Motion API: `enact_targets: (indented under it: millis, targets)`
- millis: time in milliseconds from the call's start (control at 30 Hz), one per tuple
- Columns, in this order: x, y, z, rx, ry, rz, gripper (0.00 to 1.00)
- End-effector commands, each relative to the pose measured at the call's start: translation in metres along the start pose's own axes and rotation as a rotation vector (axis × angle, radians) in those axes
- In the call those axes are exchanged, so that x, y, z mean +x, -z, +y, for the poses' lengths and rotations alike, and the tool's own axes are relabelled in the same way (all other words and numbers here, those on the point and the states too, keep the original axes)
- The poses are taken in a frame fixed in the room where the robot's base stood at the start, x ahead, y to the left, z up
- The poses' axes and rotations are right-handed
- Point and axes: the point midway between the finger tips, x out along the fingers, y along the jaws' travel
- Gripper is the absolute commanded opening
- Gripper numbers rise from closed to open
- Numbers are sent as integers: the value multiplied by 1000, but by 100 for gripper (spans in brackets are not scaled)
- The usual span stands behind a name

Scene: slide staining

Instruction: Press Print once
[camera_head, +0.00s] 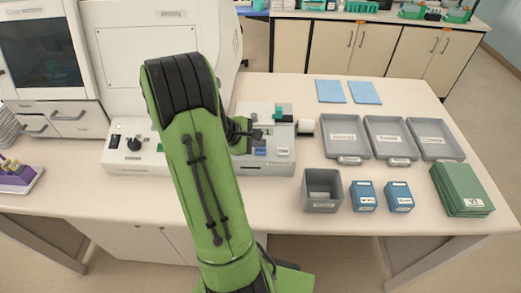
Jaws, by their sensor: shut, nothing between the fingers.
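A low white device (268,168) stands on the bench right of my arm. Its front edge carries a blue key (260,152) and a pale key (283,152). Their lettering is too small to read, so I cannot tell which one is Print. My gripper (256,134) is shut and empty, just above and behind the blue key, over the left part of the device. I cannot tell whether it touches anything. My green arm hides the left side of the device.
A green part (278,112) and a white roll-like part (305,127) sit at the device's back and right. Grey trays (343,150), a grey bin (322,207), blue boxes (363,196) and green folders (461,190) stand to the right. A large white instrument (120,60) stands behind my arm.

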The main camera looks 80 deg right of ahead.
Motion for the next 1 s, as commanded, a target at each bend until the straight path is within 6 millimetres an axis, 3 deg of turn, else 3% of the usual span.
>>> enact_targets:
  millis: [1000]
  targets:
    - [8,6,-6,0,0,0,0]
